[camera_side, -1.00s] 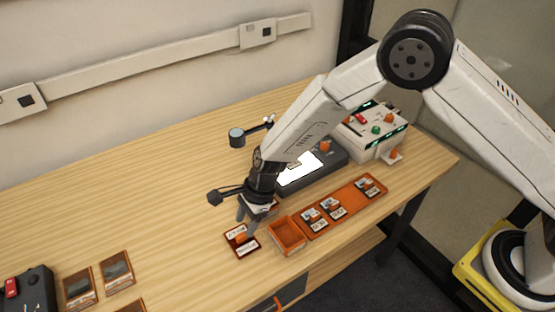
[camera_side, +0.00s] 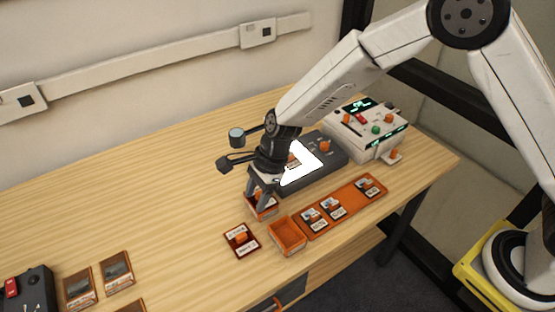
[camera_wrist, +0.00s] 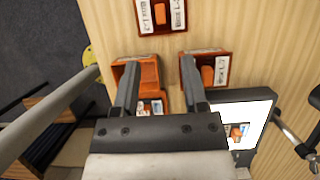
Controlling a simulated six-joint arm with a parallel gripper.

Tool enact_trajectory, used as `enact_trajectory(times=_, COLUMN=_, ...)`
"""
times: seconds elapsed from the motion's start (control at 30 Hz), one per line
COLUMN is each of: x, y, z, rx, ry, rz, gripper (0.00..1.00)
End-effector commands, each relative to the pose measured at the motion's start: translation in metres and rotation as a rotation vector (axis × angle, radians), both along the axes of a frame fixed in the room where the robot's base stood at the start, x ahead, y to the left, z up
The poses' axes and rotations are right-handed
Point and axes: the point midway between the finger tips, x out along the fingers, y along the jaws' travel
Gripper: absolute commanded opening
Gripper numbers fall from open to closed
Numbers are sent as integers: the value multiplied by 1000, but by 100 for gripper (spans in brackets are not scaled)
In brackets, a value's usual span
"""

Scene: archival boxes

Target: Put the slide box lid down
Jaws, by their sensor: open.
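A dark red lid (camera_side: 242,240) with white labels and an orange knob lies flat on the table; it also shows at the top of the wrist view (camera_wrist: 161,16). An open, empty-looking orange box (camera_side: 287,235) stands right of it, and at left in the wrist view (camera_wrist: 136,73). A second orange box (camera_side: 263,209) with a similar knobbed top stands behind the lid, and at right in the wrist view (camera_wrist: 219,68). My gripper (camera_side: 259,192) is open and empty, apart from the lid. Its fingers are by the second box, partly hiding it; whether they touch it I cannot tell.
An orange tray (camera_side: 352,192) with several labelled slides lies right of the open box. A dark light panel (camera_side: 322,168) with a lit white screen is behind, beside a white control unit (camera_side: 368,130). Brown plates (camera_side: 117,270) lie front left. The left-middle table is clear.

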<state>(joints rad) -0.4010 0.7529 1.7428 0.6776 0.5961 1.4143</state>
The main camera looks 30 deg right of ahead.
Motion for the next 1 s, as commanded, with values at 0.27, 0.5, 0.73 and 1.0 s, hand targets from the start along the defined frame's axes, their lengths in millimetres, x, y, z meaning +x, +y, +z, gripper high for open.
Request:
enact_trajectory(times=0.27, x=0, y=0, z=0, rx=0, ry=0, rz=1, gripper=56)
enact_trajectory(times=0.5, x=-1, y=-10, z=5, rx=-13, ry=-28, rz=40, gripper=56)
enact_trajectory(times=0.73, x=-11, y=-57, z=25, rx=-84, ry=-146, rz=243, gripper=56)
enact_trajectory(times=1.0, x=-47, y=-140, z=56, rx=-234, ry=-327, rz=665, gripper=56)
